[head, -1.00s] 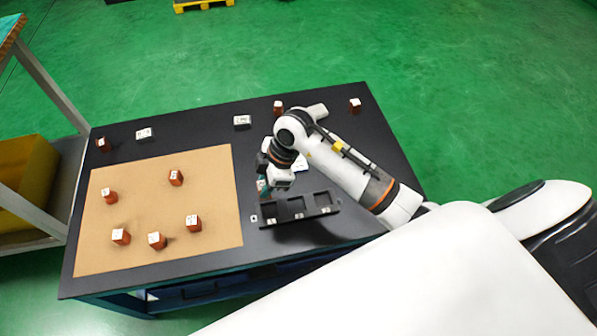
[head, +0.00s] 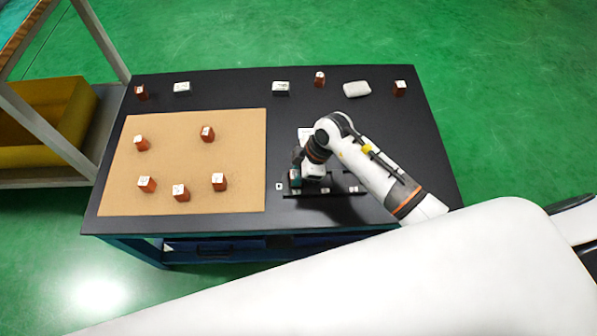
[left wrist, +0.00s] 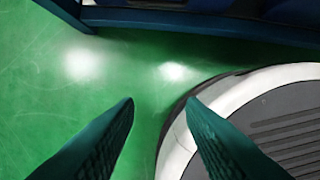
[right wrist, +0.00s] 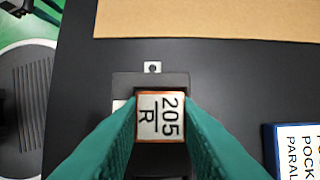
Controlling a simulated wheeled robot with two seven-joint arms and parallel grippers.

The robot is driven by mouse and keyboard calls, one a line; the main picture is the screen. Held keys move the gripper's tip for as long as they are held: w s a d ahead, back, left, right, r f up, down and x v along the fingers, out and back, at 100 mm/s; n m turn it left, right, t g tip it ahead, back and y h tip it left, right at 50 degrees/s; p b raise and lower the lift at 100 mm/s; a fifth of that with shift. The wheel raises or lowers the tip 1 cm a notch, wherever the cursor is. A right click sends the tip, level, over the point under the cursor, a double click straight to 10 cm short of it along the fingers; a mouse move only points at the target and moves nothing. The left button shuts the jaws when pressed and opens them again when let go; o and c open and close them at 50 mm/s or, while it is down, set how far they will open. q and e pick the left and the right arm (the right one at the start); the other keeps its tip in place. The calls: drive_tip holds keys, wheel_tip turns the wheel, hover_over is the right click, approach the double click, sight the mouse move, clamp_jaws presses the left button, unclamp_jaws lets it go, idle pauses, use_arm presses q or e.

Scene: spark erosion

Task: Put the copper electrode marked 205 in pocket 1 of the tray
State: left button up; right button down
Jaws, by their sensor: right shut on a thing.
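The copper electrode marked 205 (right wrist: 160,117), with a white "205 R" label on top, is between the fingers of my right gripper (right wrist: 160,110). The dark tray (right wrist: 125,80) is around and below it, and the electrode is at the tray's end pocket; how deep it sits is hard to tell. In the head view the right gripper (head: 295,179) is at the left end of the tray (head: 345,191), and my arm hides part of the tray. My left gripper (left wrist: 160,103) is open and empty, above the green floor.
A tan mat (head: 190,170) at left bears several red-brown labelled electrodes. More electrodes, white labelled blocks and a pale rounded object (head: 357,89) stand along the far edge. A blue-edged printed card (right wrist: 297,150) lies beside the tray. A shelf with a yellow bin (head: 45,110) is at left.

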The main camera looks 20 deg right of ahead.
drive_tip(key=shift+f, duration=0.1)
drive_tip(key=c, duration=1.1)
unclamp_jaws()
use_arm(q)
drive_tip(key=s+a+f+p, duration=0.1)
drive_tip(key=s+f+p, duration=0.1)
drive_tip(key=s+f, duration=0.4)
drive_tip(key=shift+s+f+g+p, duration=0.2)
drive_tip(key=shift+s+g+p, duration=0.1)
drive_tip(key=shift+p, duration=0.1)
use_arm(e)
drive_tip(key=v, duration=1.2)
use_arm(q)
drive_tip(key=shift+s, duration=0.1)
use_arm(e)
drive_tip(key=shift+s, duration=0.1)
